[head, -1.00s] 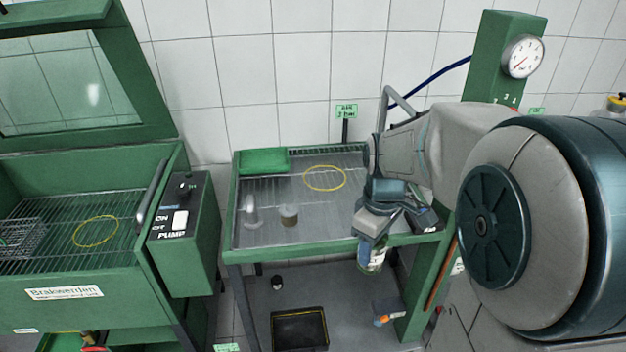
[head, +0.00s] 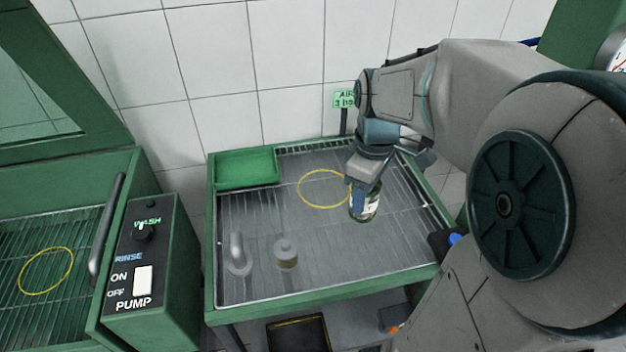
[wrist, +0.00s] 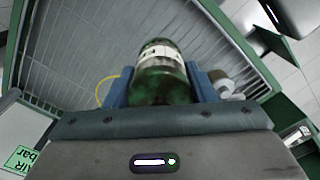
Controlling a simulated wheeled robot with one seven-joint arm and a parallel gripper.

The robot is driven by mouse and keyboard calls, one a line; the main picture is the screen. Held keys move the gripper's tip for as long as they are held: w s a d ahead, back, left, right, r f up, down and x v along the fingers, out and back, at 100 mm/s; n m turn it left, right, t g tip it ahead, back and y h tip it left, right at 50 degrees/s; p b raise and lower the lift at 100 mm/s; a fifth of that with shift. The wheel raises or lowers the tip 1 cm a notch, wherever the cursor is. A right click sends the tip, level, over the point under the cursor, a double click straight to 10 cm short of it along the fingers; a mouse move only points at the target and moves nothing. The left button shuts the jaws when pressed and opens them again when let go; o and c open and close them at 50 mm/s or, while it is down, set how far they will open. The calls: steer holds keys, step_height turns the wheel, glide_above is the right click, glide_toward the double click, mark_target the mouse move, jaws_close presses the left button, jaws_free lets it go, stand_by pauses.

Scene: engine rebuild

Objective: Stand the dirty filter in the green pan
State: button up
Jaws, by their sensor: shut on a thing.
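My gripper (head: 360,190) is shut on a green, dark-smudged cylinder with a white label, which I take to be the dirty filter (head: 366,207). The wrist view shows the filter (wrist: 162,78) between the two blue fingers. It hangs over the right part of the wire-grid table, to the right of the yellow ring; its gap to the grid is hard to judge. The green pan (head: 245,168) sits at the table's back left corner, apart from my gripper. No object shows in the pan.
A grey metal piece (head: 238,256) and a small pale cylinder (head: 286,254) stand on the grid table's front left. A yellow ring (head: 323,189) marks the middle. The pump box (head: 150,265) and washer cabinet are at left. An air sign (head: 344,98) stands behind the table.

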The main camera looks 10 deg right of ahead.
steer(key=shift+w+a+f+p, duration=0.25)
steer(key=shift+w+a+f, duration=0.65)
steer(key=shift+w+f, duration=0.85)
steer(key=shift+w+a+f+p, duration=0.3)
steer(key=shift+w+a+f, duration=0.55)
steer(key=shift+w+f, duration=0.95)
steer(key=shift+w+a+f+p, duration=0.25)
steer(key=shift+w+a+f, duration=0.65)
steer(key=shift+w+f, duration=0.85)
steer(key=shift+s+f, duration=0.15)
steer(key=shift+s, duration=0.05)
steer(key=shift+f, duration=0.2)
steer(key=o, duration=1.1)
steer(key=shift+c, duration=0.2)
steer(key=shift+r, duration=0.1)
